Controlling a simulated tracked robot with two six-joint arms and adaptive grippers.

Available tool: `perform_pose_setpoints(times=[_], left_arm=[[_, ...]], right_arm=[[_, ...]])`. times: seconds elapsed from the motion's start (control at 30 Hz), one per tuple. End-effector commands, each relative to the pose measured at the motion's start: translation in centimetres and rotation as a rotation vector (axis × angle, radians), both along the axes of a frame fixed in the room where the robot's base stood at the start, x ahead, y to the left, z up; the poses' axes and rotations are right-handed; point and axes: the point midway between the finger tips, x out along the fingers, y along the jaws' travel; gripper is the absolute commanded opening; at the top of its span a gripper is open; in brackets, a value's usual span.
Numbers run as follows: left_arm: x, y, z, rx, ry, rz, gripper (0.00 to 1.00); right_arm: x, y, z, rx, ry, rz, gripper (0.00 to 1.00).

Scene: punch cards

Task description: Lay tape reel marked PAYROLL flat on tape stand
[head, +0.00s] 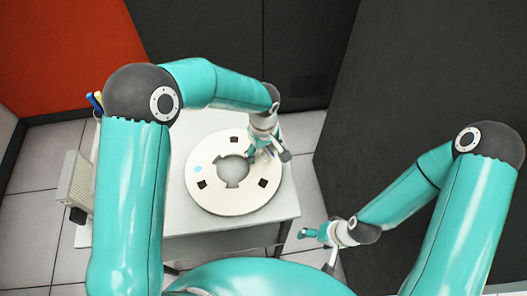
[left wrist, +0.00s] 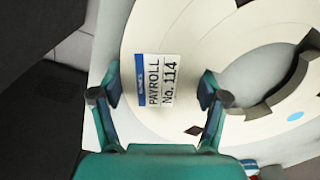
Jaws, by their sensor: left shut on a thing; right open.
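The tape reel (head: 205,200) is a cream disc with a notched central hole, dark slots and a blue dot. It looks flat over the white top of a stand or cabinet (head: 287,211); I cannot tell whether it touches that top. In the left wrist view the reel (left wrist: 140,40) bears a label (left wrist: 160,80) reading PAYROLL No. 114, between the fingers of my left gripper (left wrist: 160,97). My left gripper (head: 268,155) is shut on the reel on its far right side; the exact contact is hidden. My right gripper (head: 318,247) is open and empty, right of the stand.
A pale ribbed box (head: 75,180) is at the stand's left side. Blue and yellow pen-like things (head: 95,100) show behind my left arm. Dark panels (head: 420,90) and a red-orange panel (head: 65,55) stand behind. Tiled floor (head: 40,155) shows around the stand.

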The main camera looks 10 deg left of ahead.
Motion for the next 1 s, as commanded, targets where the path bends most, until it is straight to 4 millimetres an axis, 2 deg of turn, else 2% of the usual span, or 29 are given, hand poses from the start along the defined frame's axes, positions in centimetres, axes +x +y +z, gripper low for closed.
perform_pose_setpoints(times=[0.5,0.93,0.97,1.0], left_arm=[[-0.2,0.0,-1.2,-0.002,0.006,0.003,0.07],[-0.3,0.1,-1.4,-0.002,0.010,0.007,0.07],[-0.3,0.1,-1.4,-0.002,0.010,0.007,0.77],[-0.3,0.1,-1.4,-0.002,0.010,0.007,0.84]], right_arm=[[0.0,0.0,-0.9,0.000,0.000,0.000,0.81],[0.0,0.0,-1.1,0.000,0.000,0.000,0.81],[0.0,0.0,-1.1,0.000,0.000,0.000,0.81],[0.0,0.0,-1.1,0.000,0.000,0.000,0.81]])
